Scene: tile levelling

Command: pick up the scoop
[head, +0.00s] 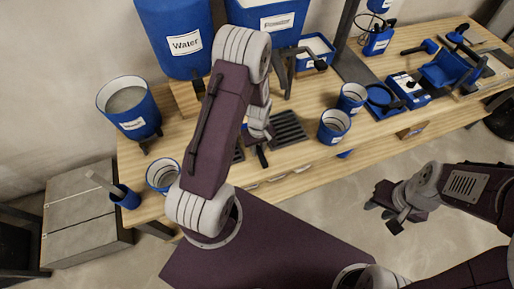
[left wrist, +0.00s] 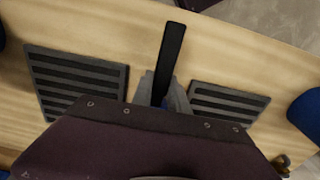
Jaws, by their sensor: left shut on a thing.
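The scoop shows as a long black handle (left wrist: 172,45) in the left wrist view, running up from between my left gripper's fingers (left wrist: 162,92). My left gripper is shut on it. The rest of the scoop is hidden behind the gripper and wrist. In the head view my left gripper (head: 260,132) is over the workbench, between the dark slotted racks, and a short piece of the black handle (head: 262,158) shows below it. My right gripper (head: 383,208) hangs over the floor in front of the bench, empty, its fingers apart.
A dark slotted rack (head: 289,129) lies right of my left gripper; a second one (left wrist: 70,80) shows in the left wrist view. Blue cups (head: 334,127) stand to the right. A blue Water container (head: 178,38) and a grey-filled bucket (head: 128,105) stand at the left and back of the workbench (head: 205,143).

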